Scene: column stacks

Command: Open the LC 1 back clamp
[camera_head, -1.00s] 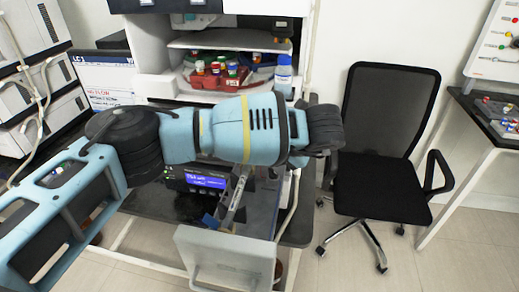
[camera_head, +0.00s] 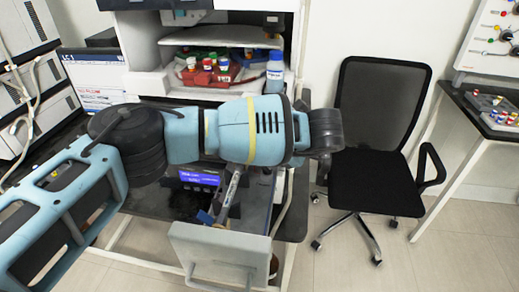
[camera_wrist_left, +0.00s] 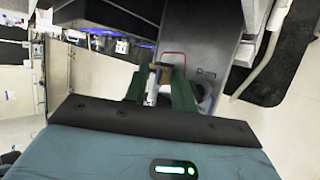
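My left arm (camera_head: 250,132) crosses the middle of the head view and hides its own gripper there. In the left wrist view the two green fingers of my left gripper (camera_wrist_left: 160,84) stand apart. A pale column-like part and a brown piece (camera_wrist_left: 160,66) show between them; I cannot tell whether they touch. A thin red loop (camera_wrist_left: 173,56) shows just beyond the fingertips. In the head view a slim metal part (camera_head: 232,188) shows below the arm, close to an instrument with a lit blue display (camera_head: 200,178). I cannot make out the back clamp clearly. My right gripper is not in view.
An LC 1 sign or screen (camera_head: 92,75) stands at the back left. A grey panel with a handle (camera_head: 220,252) is in front of the instrument. A red tray of bottles (camera_head: 208,78) sits on a shelf. A black chair (camera_head: 378,150) stands right, with clear floor around it.

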